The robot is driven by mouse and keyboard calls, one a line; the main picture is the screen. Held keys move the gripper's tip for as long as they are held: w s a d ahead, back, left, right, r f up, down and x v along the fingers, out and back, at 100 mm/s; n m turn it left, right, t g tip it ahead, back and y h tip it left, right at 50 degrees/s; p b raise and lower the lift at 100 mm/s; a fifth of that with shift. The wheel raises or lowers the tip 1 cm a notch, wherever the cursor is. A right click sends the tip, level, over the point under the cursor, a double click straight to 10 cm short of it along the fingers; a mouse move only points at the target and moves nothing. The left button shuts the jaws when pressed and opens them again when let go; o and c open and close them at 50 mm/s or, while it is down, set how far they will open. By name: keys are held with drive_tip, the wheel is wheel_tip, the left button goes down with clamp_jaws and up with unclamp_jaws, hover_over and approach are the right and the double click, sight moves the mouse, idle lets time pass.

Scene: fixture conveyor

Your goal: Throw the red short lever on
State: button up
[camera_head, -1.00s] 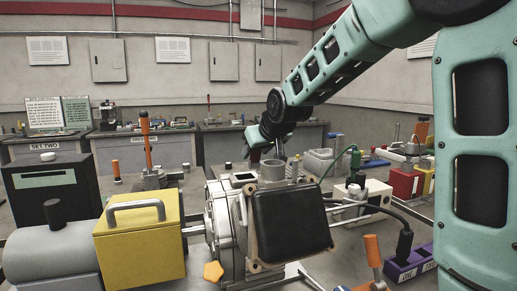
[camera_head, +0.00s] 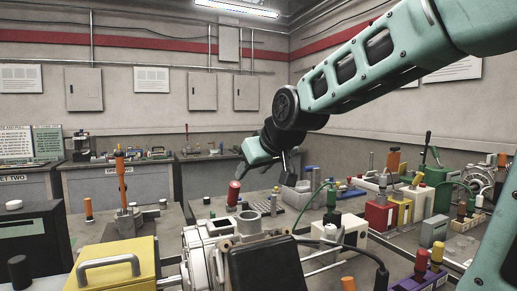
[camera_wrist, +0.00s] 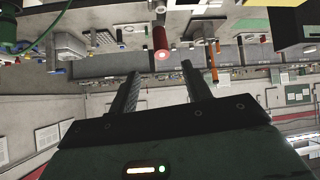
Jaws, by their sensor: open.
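The red short lever (camera_head: 233,193) shows in the head view as a thick, nearly upright red handle on the bench, behind the grey machine. In the wrist view, the red handle (camera_wrist: 161,42) is seen nearly end-on, just beyond the space between the fingertips. My gripper (camera_head: 241,161) is above the lever and slightly to its right in the head view. In the wrist view, my gripper (camera_wrist: 159,68) has its two dark fingers apart with nothing between them. The lever's base is mostly hidden.
A tall orange-handled lever (camera_head: 121,178) stands to the left; it also shows right of the fingers in the wrist view (camera_wrist: 213,66). A yellow box (camera_head: 110,272) and a grey machine (camera_head: 200,247) fill the front. Coloured fixtures, including a red box (camera_head: 379,217), crowd the right.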

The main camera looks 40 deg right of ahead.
drive_tip(key=p+v, duration=0.2)
drive_tip(key=p, duration=0.6)
drive_tip(key=shift+s+r+p, duration=0.2)
drive_tip(key=shift+r+p, duration=0.05)
drive_tip(key=shift+p, duration=0.05)
drive_tip(key=shift+f, duration=0.1)
idle(0.4)
